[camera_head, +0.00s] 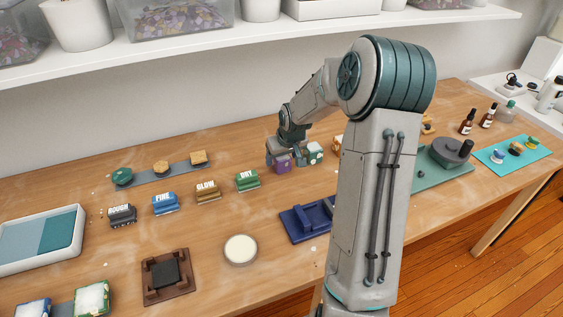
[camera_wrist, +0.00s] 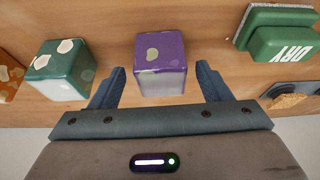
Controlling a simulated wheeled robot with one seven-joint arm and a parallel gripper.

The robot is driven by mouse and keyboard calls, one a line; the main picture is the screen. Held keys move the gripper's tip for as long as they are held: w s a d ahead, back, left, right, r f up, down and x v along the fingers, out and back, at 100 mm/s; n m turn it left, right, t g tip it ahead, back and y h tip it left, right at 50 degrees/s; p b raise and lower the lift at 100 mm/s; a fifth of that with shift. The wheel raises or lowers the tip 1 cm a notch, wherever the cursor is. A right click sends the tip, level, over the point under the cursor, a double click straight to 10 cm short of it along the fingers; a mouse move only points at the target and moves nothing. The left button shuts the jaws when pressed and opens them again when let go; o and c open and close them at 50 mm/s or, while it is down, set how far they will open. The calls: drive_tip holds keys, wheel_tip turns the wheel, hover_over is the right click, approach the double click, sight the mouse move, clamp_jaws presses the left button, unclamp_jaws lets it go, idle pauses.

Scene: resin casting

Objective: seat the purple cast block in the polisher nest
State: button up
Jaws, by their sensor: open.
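The purple cast block (camera_wrist: 160,62) has pale spots and a whitish face. It sits on the wooden table, and the head view shows it too (camera_head: 283,165). My gripper (camera_wrist: 160,72) is open, with one blue-grey finger on each side of the block and a visible gap at both sides. In the head view my gripper (camera_head: 284,155) is low over the block and partly hides it. A navy fixture (camera_head: 305,222) with raised walls lies in front, partly hidden by my arm. A brown fixture (camera_head: 167,278) with a dark pad stands front left. I cannot tell which is the polisher nest.
A green and white block (camera_wrist: 62,70) stands left of the purple one in the wrist view. The green DRY block (camera_head: 247,181) is close on the other side. A round cream dish (camera_head: 240,250) lies in front. A dark round machine (camera_head: 450,152) stands at right.

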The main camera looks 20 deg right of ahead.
drive_tip(key=shift+x, duration=0.9)
drive_tip(key=shift+c, duration=0.3)
drive_tip(key=c, duration=1.1)
drive_tip(key=shift+r, duration=0.15)
